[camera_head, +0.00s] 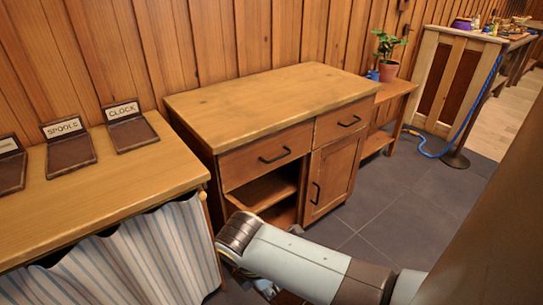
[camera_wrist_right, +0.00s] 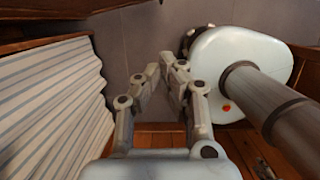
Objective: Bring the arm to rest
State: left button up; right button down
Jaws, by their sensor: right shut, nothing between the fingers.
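My right arm (camera_head: 300,264) comes in at the bottom right of the head view and bends down in front of the wooden cabinet (camera_head: 270,100). Only a small part of my right gripper shows under the arm there. In the right wrist view the two fingers of my right gripper (camera_wrist_right: 162,70) are closed together, with nothing between them. They point towards the grey floor (camera_wrist_right: 130,45). My left gripper is in neither view.
A bench (camera_head: 110,190) with a striped curtain (camera_head: 150,255) stands at the left, close to my right arm. Label stands, one reading CLOCK (camera_head: 133,134), lie on it. The cabinet has an open compartment (camera_head: 262,190). A potted plant (camera_head: 389,68) stands behind. Tiled floor (camera_head: 410,205) is clear at the right.

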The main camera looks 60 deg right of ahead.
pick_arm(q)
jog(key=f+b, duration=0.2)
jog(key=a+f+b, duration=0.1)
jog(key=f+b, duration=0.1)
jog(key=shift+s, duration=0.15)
pick_arm(e)
jog(key=s+d+f+m+t+y, duration=0.1)
jog(key=s+f+m, duration=1.3)
jog(key=s+f, duration=1.1)
jog(key=shift+s+d+m+t+y, duration=0.25)
jog(key=shift+d+m+t+y, duration=0.05)
jog(key=shift+d+y, duration=0.1)
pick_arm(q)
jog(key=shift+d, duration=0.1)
pick_arm(e)
jog(key=shift+s, duration=0.1)
